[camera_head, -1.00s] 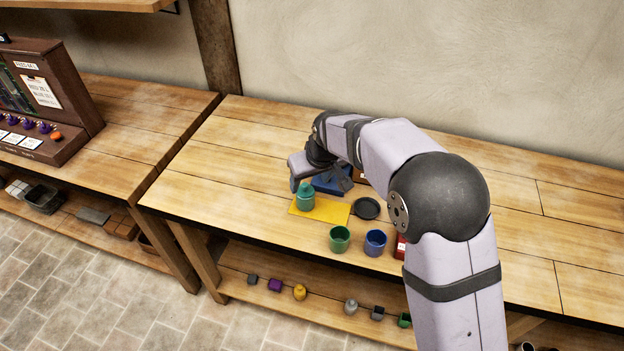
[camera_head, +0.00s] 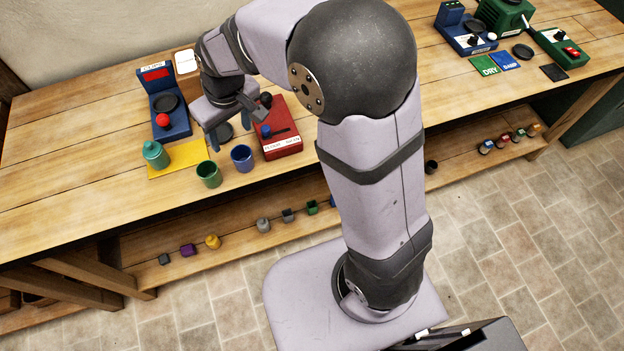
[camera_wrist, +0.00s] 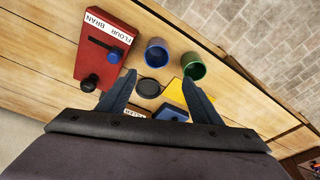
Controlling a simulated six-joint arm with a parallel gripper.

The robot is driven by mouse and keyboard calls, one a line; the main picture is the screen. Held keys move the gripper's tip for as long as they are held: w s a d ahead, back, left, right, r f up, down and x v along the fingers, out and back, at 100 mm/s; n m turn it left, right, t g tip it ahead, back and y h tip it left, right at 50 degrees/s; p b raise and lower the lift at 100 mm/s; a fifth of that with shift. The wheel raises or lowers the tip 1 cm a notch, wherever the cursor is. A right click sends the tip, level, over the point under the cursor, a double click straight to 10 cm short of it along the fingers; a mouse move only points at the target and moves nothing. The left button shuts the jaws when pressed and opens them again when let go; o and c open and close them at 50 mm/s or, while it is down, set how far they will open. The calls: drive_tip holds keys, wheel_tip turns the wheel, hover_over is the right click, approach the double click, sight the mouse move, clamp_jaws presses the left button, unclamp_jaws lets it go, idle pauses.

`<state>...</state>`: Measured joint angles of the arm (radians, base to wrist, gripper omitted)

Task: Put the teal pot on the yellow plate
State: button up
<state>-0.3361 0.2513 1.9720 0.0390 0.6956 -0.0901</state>
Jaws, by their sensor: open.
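My gripper (camera_head: 229,130) is to the right of the pot and plate, apart from both, above the bench near a round dark dish. Its jaws are open and nothing shows between them. In the wrist view, the two fingers of my gripper (camera_wrist: 159,77) are spread, with part of the yellow plate (camera_wrist: 176,91) beside the right-hand finger. I cannot make out the pot there.
Green cup (camera_head: 208,174) and blue cup (camera_head: 241,158) stand near the front edge. A red "FLOUR BRAN" box (camera_head: 280,140) is right of my gripper. A blue scale (camera_head: 168,120) with a red knob stands behind the plate. The bench's left end is clear.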

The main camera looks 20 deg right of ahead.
drive_tip(key=s+d+f+m+g, duration=0.1)
drive_tip(key=s+d+m, duration=0.1)
drive_tip(key=s+d, duration=0.5)
drive_tip(key=s+d+f+m+g+h, duration=0.1)
drive_tip(key=s+d+f+m, duration=0.1)
drive_tip(key=s+d, duration=0.5)
drive_tip(key=s, duration=0.4)
drive_tip(key=shift+d+f+m, duration=0.25)
drive_tip(key=shift+d+m, duration=0.05)
drive_tip(key=shift+d, duration=0.05)
